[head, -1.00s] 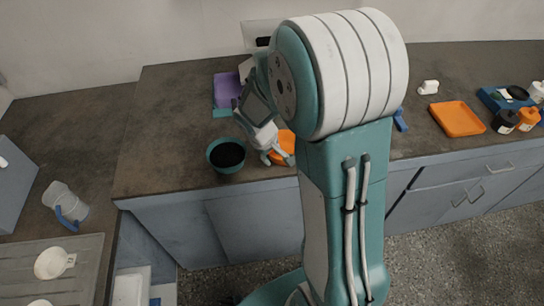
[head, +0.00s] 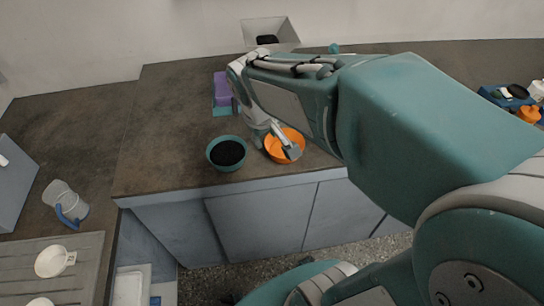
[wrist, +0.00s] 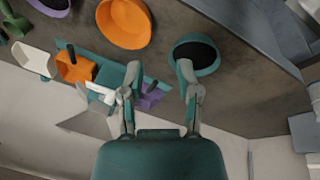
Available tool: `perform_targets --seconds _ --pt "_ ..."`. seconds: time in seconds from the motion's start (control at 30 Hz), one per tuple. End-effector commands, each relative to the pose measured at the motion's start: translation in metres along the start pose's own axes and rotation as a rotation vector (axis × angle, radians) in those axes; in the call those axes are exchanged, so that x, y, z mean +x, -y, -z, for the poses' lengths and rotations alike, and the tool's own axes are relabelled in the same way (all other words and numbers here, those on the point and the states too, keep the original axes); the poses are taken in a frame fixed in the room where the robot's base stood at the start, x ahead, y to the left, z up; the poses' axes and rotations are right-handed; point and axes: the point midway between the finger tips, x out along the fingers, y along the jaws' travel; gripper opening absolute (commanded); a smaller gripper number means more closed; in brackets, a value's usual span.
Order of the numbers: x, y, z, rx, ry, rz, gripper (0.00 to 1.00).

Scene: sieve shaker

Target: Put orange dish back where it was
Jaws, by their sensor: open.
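The orange dish (head: 271,149) is a round shallow bowl on the dark counter near its front edge. My gripper (head: 279,147) overlaps it in the head view and partly covers it. In the wrist view, the orange dish (wrist: 124,24) lies beyond and left of the fingertips, not between them. My gripper (wrist: 158,72) is open and empty there. A teal bowl with black contents (head: 227,153) stands left of the dish; the teal bowl also shows in the wrist view (wrist: 210,68), beyond the right finger.
A purple container (head: 222,88) on a teal base stands behind the bowls. A grey hopper-like piece (head: 282,30) is at the back wall. The counter left of the teal bowl is clear. My arm hides much of the right counter.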

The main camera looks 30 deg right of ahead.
Motion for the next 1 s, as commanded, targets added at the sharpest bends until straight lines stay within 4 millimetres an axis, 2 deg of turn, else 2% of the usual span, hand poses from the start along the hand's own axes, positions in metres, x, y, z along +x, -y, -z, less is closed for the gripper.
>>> perform_targets --seconds 0.03,0.2,0.43,0.6,1.0 --pt "-0.014 0.004 -0.011 0.03 -0.037 0.011 0.43" --pt "-0.046 0.018 -0.043 0.128 -0.142 0.06 0.43" --pt "-0.069 0.036 -0.079 0.224 -0.252 0.125 0.43" --pt "-0.073 0.041 -0.087 0.247 -0.275 0.142 0.43" --pt "-0.073 0.041 -0.087 0.246 -0.275 0.142 0.43"
